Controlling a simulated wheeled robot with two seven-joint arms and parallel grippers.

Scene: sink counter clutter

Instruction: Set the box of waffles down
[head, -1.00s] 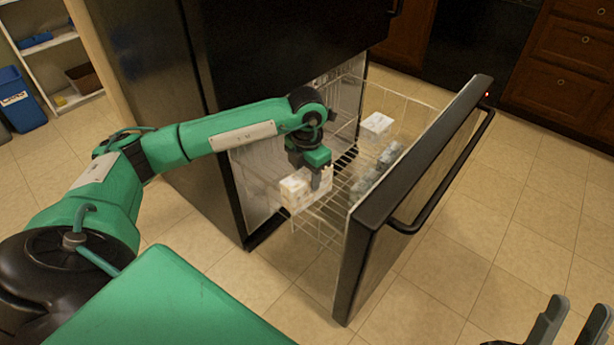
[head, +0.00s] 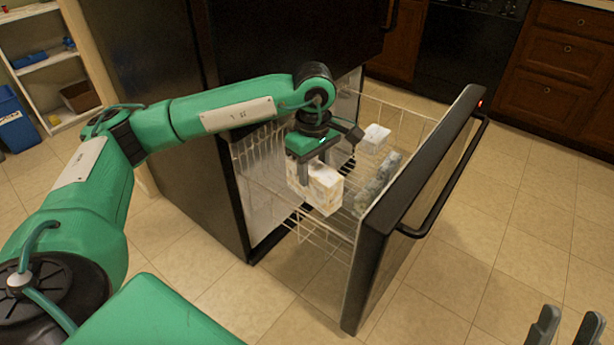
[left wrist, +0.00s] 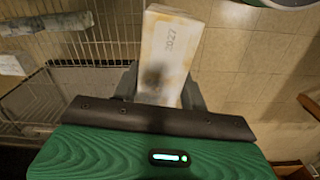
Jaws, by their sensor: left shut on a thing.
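The box of waffles (head: 325,190) is white with yellowish marks. My left gripper (head: 318,172) is shut on it, pointing down, at the near left side of the open freezer drawer's wire basket (head: 312,232). In the left wrist view the box (left wrist: 172,42) sticks out from between the fingers of the left gripper (left wrist: 160,92), with basket wires to its left and floor to its right. I cannot tell whether its bottom touches the basket. My right gripper (head: 567,328) is at the bottom right corner, fingers apart and empty.
A white box (head: 375,138) sits at the back of the basket. Greyish wrapped items (head: 376,185) lie along the drawer front's inner side. The black drawer front (head: 415,205) with its handle stands to the right. Tiled floor (head: 490,255) is clear beyond it.

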